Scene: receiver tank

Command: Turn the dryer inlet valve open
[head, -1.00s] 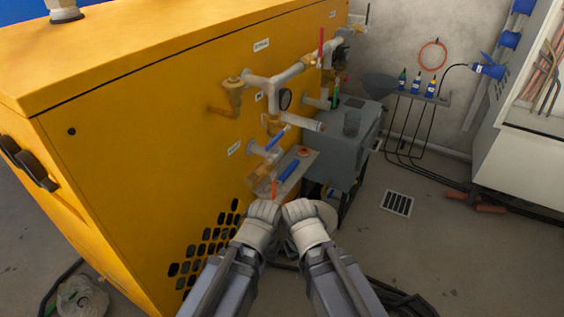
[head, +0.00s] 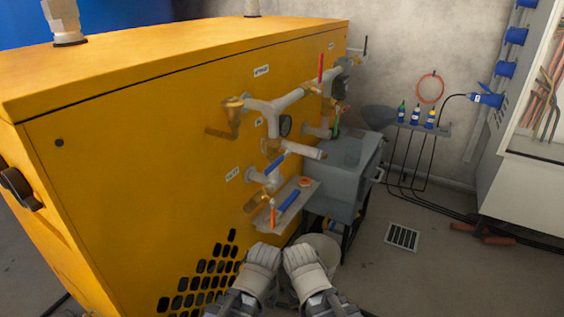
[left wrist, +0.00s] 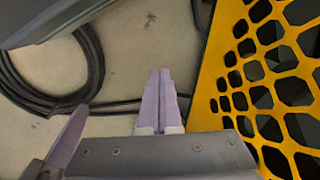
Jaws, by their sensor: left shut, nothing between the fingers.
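Pipes with several valves stick out of the yellow cabinet (head: 120,150). One valve has a red lever (head: 321,67) standing upright. Lower down are a blue lever (head: 275,163), slanted, and an orange lever (head: 273,213) pointing down. A brass valve (head: 232,110) sits at the left end of the upper pipe. The labels are too small to read, so I cannot tell which is the dryer inlet valve. My left gripper (head: 262,262) and right gripper (head: 304,264) are side by side below the pipes, touching no valve. The left wrist view shows my left fingers (left wrist: 157,98) shut and empty; the right fingertips are hidden.
A grey tank (head: 350,165) stands behind the pipes. A small shelf with bottles (head: 414,115) is at the back wall, and a white cabinet (head: 520,190) is at right. A dark hose (left wrist: 45,95) lies by the yellow perforated panel (left wrist: 232,60).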

